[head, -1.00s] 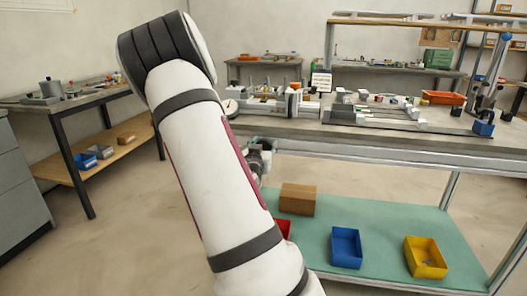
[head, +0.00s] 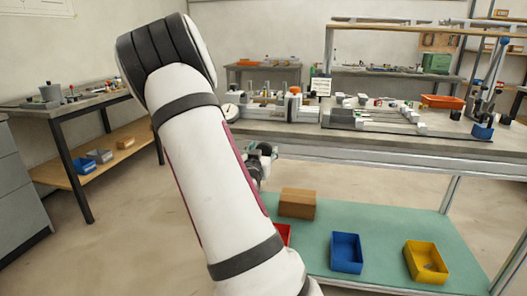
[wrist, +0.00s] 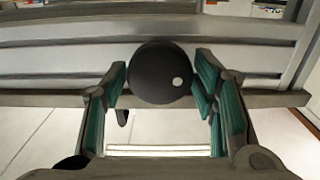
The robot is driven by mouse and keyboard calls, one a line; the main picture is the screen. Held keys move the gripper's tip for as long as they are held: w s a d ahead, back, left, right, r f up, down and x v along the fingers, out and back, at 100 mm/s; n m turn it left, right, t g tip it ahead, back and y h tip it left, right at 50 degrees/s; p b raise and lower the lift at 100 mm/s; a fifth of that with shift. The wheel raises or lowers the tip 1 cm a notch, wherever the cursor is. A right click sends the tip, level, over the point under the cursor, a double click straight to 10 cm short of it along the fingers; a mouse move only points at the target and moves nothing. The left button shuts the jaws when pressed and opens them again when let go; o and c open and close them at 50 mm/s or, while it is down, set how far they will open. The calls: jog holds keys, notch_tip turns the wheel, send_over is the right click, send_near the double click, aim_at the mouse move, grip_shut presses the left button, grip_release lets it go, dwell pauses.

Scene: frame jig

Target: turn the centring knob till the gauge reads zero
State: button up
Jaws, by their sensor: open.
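A round black knob (wrist: 153,76) with a white dot on the right of its face shows in the wrist view, in front of the bench's grey front rail. My gripper (wrist: 160,70) is open, with one teal-padded finger on each side of the knob and narrow gaps beside it. I cannot tell how deep the knob sits between the fingers. In the head view my gripper (head: 263,160) is near the bench's front edge, partly hidden by my arm. A white round dial gauge (head: 230,112) stands on the bench beside my arm. Its needle is too small to read.
The grey bench (head: 400,141) carries jig parts and an orange-topped piece (head: 294,90). On the green lower shelf (head: 385,225) are a brown box (head: 297,203), a blue bin (head: 346,252), a yellow bin (head: 426,262) and a partly hidden red bin.

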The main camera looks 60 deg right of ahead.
jog(key=v, duration=0.6)
jog(key=shift+s+a, duration=0.15)
jog(key=shift+a, duration=0.2)
